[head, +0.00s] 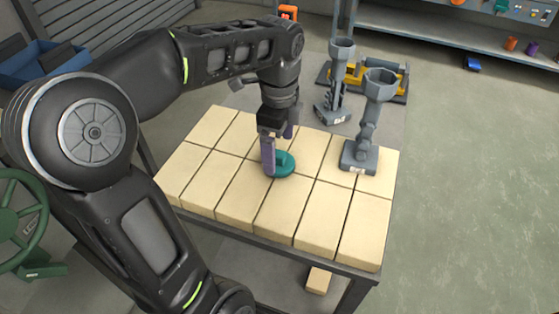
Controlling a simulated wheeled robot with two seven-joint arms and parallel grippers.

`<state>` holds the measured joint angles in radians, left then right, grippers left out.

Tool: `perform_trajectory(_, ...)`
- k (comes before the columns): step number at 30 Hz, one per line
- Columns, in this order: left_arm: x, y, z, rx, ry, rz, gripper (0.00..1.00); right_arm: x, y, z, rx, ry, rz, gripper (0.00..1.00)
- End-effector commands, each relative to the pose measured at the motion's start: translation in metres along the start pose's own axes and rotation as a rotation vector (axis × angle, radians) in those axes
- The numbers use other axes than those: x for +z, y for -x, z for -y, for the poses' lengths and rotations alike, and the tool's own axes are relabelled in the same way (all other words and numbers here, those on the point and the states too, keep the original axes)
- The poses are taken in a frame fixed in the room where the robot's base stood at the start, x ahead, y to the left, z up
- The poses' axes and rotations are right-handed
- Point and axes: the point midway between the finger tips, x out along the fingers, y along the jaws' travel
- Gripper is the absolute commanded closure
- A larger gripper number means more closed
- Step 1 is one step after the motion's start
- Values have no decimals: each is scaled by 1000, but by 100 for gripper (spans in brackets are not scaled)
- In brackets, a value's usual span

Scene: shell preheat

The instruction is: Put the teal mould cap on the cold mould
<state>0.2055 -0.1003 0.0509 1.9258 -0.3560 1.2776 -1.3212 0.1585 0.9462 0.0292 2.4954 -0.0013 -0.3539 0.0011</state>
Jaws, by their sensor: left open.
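The teal mould cap (286,168), a round flat disc with a raised middle, lies on the tan block tabletop (238,200). My left gripper (278,156) points down over it, open. Its near purple finger stands at the cap's left edge and hides part of it; the far finger is behind. I cannot tell whether a finger touches the cap. A grey mould (376,100) with a funnel-like open top stands upright on the table's right side. Which one is cold I cannot tell. My right gripper is not in view.
A yellow and dark fixture (388,80) is behind the table. A shelf bench (430,36) runs along the back right. A green handwheel (18,218) and a blue bin (38,62) are at the left. The table's front half is clear.

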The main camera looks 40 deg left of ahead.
Motion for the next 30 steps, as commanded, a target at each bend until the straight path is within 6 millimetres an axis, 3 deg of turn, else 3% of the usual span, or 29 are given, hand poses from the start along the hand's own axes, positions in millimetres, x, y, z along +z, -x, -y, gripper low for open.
perform_trajectory(6,-1,-32,0,4,1,2,9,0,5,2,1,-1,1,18)
perform_trajectory(9,-1,-38,0,2,0,1,9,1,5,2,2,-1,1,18)
perform_trajectory(26,-1,-38,0,0,0,0,9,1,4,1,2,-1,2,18)
perform_trajectory(30,-1,-38,0,0,0,0,18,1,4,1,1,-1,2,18)
